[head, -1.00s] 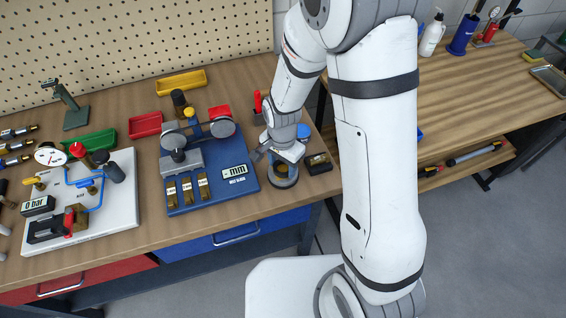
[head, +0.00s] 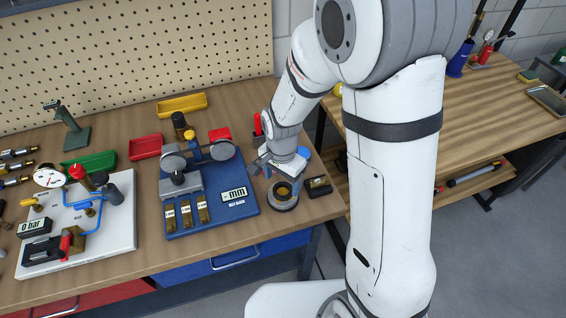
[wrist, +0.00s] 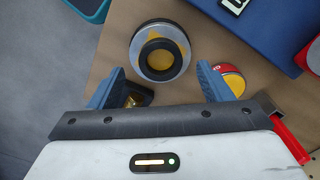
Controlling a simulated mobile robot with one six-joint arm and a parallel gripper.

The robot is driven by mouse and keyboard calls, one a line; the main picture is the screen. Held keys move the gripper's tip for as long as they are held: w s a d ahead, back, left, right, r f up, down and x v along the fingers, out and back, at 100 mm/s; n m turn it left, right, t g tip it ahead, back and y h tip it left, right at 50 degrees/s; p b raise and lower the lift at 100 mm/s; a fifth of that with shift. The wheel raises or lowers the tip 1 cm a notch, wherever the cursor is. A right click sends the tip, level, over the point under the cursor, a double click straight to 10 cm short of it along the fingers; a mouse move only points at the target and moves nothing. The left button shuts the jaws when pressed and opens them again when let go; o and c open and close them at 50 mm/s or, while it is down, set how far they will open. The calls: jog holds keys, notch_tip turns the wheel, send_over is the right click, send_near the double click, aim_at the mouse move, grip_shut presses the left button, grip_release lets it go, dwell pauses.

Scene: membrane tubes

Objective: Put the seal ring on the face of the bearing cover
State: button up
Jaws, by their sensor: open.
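The bearing cover (head: 285,204) is a round grey part with a dark rim at the bench's right front. In the wrist view, the cover (wrist: 172,30) shows a grey face with yellow patches. A black ring, the seal ring (wrist: 145,50), appears to lie on that face, off centre towards my gripper in the picture; whether it sits flat is unclear. In the head view the ring (head: 284,184) shows as a dark circle within the cover. My gripper (head: 280,170) is open and empty near the cover, its blue fingers (wrist: 160,78) apart and clear of the ring.
A dark box (head: 319,186) stands right of the cover. A blue gauge board (head: 240,205) lies to its left. A red-and-yellow round item (wrist: 230,78) and a red-handled tool (wrist: 288,138) are close to my gripper. The bench front edge is near.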

aim_at(282, 191)
notch_tip(282, 191, up, 8)
jog(key=s+d+r+n+t, duration=0.3)
jog(key=s+d+r+n, duration=0.5)
jog(key=s+d+r, duration=0.3)
jog(key=shift+s+d+r, duration=0.3)
jog(key=shift+s+d, duration=0.45)
jog(key=shift+d, duration=0.2)
dwell(0.6)
